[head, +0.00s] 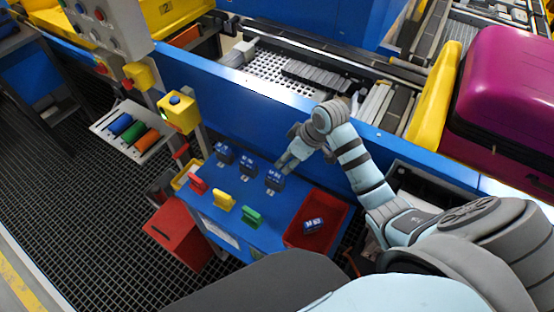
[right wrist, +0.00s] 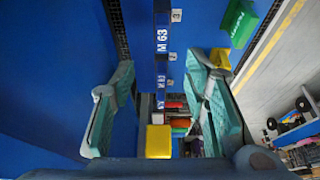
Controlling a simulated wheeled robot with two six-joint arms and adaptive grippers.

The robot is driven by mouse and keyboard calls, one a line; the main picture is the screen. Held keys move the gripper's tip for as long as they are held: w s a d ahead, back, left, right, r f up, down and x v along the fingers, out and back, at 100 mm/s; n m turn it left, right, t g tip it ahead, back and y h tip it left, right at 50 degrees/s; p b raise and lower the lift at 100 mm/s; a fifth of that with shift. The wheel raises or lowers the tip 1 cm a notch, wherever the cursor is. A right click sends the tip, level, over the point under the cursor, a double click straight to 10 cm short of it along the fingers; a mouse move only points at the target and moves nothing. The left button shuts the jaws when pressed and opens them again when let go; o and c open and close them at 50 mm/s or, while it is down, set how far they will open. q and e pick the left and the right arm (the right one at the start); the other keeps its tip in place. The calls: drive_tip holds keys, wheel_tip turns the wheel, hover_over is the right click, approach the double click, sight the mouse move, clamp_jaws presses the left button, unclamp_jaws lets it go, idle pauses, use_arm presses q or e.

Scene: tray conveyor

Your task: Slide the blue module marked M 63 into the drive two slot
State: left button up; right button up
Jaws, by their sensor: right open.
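The blue module marked M 63 (right wrist: 162,40) stands upright at the near end of a row in the right wrist view. It appears to be the rightmost of three blue modules on the blue bench (head: 232,218) in the head view, the dark blue one (head: 274,179). The other two modules, middle (head: 247,169) and left (head: 224,154), stand farther along. I cannot read which slot is drive two. My left gripper is out of view.
A red bin (head: 337,205) at the bench's right end holds another blue module (head: 313,225). Red (head: 198,184), yellow (head: 224,201) and green (head: 251,216) pieces stand along the bench front. A blue conveyor wall rises behind.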

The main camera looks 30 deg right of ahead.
drive_tip(key=b, duration=0.2)
hover_over(275, 174)
drive_tip(key=s+d, duration=0.1)
drive_tip(key=s, duration=0.2)
wheel_tip(275, 174, down, 6)
drive_tip(key=f, duration=0.1)
drive_tip(key=w+f, duration=0.2)
drive_tip(key=shift+w+a+f, duration=0.15)
drive_tip(key=shift+w+a, duration=0.05)
drive_tip(key=shift+a, duration=0.1)
drive_tip(key=shift+w+f, duration=0.35)
drive_tip(key=shift+f, duration=0.1)
drive_tip(key=shift+s+r, duration=0.1)
drive_tip(key=shift+s, duration=0.05)
drive_tip(key=shift+s+r, duration=0.15)
drive_tip(key=shift+s, duration=0.2)
drive_tip(key=c, duration=0.3)
drive_tip(key=shift+r, duration=0.1)
drive_tip(key=c, duration=0.7)
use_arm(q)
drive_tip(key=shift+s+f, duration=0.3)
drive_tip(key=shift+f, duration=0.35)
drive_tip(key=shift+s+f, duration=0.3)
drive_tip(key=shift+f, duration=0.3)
